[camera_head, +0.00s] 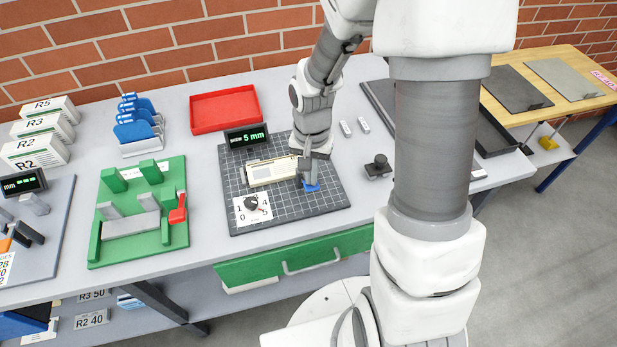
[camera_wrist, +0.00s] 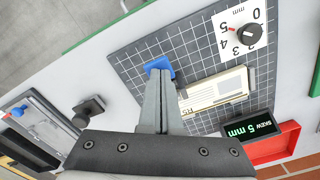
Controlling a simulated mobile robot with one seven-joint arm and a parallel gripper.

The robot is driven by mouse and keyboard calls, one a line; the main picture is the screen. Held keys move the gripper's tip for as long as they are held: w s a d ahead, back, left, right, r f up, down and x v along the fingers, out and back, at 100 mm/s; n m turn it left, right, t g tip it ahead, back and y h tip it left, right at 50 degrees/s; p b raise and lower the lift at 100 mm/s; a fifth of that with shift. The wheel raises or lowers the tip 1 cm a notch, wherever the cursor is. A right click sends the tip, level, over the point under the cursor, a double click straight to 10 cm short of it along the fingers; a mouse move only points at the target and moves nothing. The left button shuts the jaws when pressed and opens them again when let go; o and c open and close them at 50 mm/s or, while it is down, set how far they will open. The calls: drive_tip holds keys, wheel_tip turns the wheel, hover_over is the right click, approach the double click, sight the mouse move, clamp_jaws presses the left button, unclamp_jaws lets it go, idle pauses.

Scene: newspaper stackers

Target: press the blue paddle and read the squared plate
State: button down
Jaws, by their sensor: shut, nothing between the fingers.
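The squared plate (camera_head: 320,196) is a dark grey board with a white grid on the bench. The blue paddle (camera_head: 312,187) sits on its right part, and also shows in the wrist view (camera_wrist: 158,65). My gripper (camera_wrist: 160,74) is shut and empty, pointing down with its tips at the paddle; I cannot tell how far the paddle is pressed. A cream newspaper stack (camera_wrist: 215,90) marked R5 lies on the plate beside my fingers. The display (camera_wrist: 248,126) at the plate's edge reads "SKEW 5 mm" in green. A dial (camera_wrist: 249,34) on a white numbered card sits at a plate corner.
A red tray (camera_head: 224,108) stands behind the plate. A green fixture (camera_head: 138,228) with a red lever is to the left, with blue-topped holders (camera_head: 138,125) behind it. A black knob block (camera_head: 378,167) stands to the right. A green drawer (camera_head: 285,262) is below the bench top.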

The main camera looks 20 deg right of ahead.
drive_tip(key=shift+f+b, duration=0.85)
drive_tip(key=shift+f, duration=0.25)
drive_tip(key=shift+s+r, duration=0.1)
drive_tip(key=shift+r, duration=0.05)
wheel_tip(320, 180, up, 10)
drive_tip(key=p, duration=0.7)
idle(0.8)
drive_tip(key=s+r+n+t, duration=0.2)
drive_tip(key=s+r+n, duration=0.1)
drive_tip(key=s+r, duration=0.4)
drive_tip(key=s+r+n+t, duration=0.3)
drive_tip(key=s+r, duration=0.3)
drive_tip(key=r, duration=0.8)
drive_tip(key=shift+s+t, duration=0.3)
drive_tip(key=shift+s, duration=0.05)
idle(1.4)
